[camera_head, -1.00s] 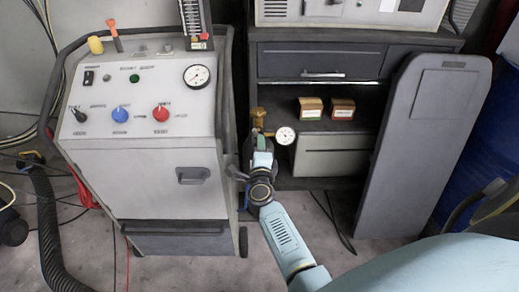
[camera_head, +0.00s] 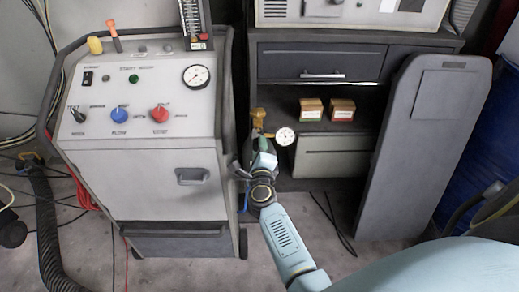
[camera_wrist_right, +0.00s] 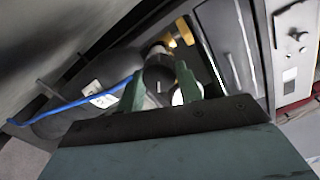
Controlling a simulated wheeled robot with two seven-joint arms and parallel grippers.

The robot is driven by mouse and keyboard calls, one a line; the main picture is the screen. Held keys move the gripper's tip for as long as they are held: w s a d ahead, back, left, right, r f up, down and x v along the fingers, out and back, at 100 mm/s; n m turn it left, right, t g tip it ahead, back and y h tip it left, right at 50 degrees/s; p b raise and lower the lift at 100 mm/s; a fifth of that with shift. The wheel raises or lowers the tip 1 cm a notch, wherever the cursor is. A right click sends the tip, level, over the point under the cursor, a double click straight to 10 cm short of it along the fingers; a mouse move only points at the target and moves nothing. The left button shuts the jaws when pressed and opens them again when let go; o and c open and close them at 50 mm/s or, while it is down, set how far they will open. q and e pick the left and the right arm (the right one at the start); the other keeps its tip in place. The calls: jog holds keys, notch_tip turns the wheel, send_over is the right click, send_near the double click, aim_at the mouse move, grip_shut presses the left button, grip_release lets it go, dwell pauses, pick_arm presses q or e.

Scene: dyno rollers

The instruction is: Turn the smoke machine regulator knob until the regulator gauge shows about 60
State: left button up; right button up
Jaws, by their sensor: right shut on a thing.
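The regulator shows brass fittings (camera_head: 258,114) beside the dark shelf unit, with a small round white regulator gauge (camera_head: 285,136) to their right. The gauge's needle and numbers are too small to read. My right gripper (camera_head: 259,140) is at the regulator, just below the brass and left of the gauge. In the right wrist view, the black regulator knob (camera_wrist_right: 158,74) sits between the two green fingers, and the gripper is shut on it. Brass (camera_wrist_right: 183,30) shows beyond, and part of a white round face (camera_wrist_right: 178,97) shows by the right finger. My left gripper is not in view.
A grey smoke machine cabinet (camera_head: 150,180) with its own dial (camera_head: 197,76) stands left of my arm. Two small boxes (camera_head: 311,108) (camera_head: 342,109) sit on the shelf right of the regulator. A grey panel (camera_head: 420,150) leans at right. A blue hose (camera_wrist_right: 95,100) runs nearby.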

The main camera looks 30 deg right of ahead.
jog(key=o, duration=1)
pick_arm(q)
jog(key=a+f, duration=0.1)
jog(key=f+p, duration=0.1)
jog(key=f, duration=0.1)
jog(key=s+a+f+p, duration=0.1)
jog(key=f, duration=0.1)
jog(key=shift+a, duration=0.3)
pick_arm(e)
jog(key=v, duration=1.3)
jog(key=shift+s+a, duration=0.15)
jog(key=shift+s, duration=0.05)
